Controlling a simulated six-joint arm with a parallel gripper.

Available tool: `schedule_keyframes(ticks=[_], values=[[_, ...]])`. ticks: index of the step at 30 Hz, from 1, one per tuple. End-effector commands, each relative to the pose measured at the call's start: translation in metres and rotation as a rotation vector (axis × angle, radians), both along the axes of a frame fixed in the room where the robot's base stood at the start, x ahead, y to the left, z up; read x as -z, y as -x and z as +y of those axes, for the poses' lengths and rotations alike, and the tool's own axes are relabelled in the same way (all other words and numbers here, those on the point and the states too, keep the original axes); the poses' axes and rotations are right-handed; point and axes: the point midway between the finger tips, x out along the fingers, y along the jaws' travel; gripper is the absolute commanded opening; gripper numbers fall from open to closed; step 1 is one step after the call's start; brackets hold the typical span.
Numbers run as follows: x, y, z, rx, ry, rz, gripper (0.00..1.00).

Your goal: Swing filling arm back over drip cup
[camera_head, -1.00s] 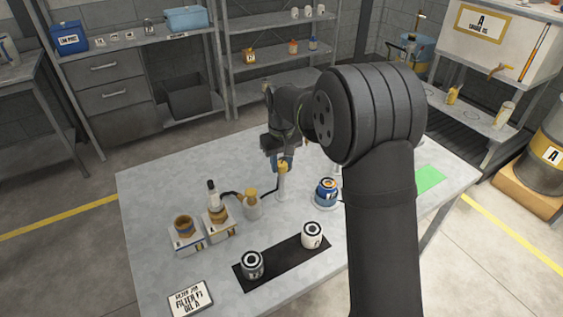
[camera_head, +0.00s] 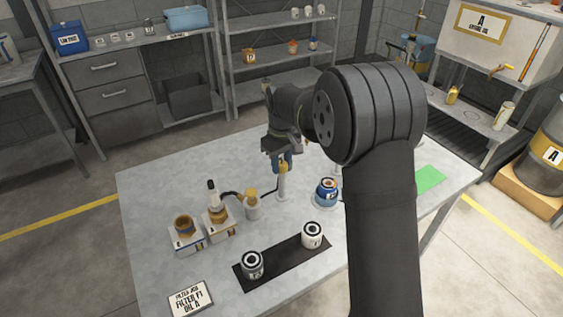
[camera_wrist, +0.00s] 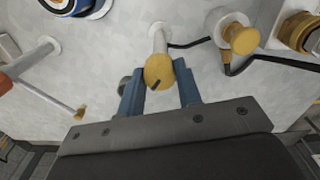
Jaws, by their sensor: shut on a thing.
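My gripper (camera_wrist: 160,92) has its two blue fingers on either side of a yellow knob (camera_wrist: 158,70) on top of a white post, and is shut on it. In the head view my gripper (camera_head: 284,163) is over the same white post (camera_head: 282,185), which stands upright on the table. A black hose (camera_wrist: 190,44) runs from the post towards a yellow-topped white pump (camera_wrist: 237,36). I cannot tell which part is the filling arm or the drip cup.
A blue filter (camera_head: 327,190) stands on a white ring right of the post. Two boxed items are at the left. My arm hides part of the table's right side.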

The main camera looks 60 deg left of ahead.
Motion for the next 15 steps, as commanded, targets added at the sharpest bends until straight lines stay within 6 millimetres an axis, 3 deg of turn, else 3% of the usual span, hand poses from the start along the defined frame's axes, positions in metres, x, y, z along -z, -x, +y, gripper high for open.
schedule_keyframes(ticks=[1,4,15], values=[[-0.0004,0.0,0.0003,-0.002,-0.001,-0.001,0.35],[-0.0003,-0.0001,0.0002,-0.001,-0.001,-0.001,0.53],[-0.0057,-0.0001,0.0002,0.0,-0.001,-0.001,0.53]])
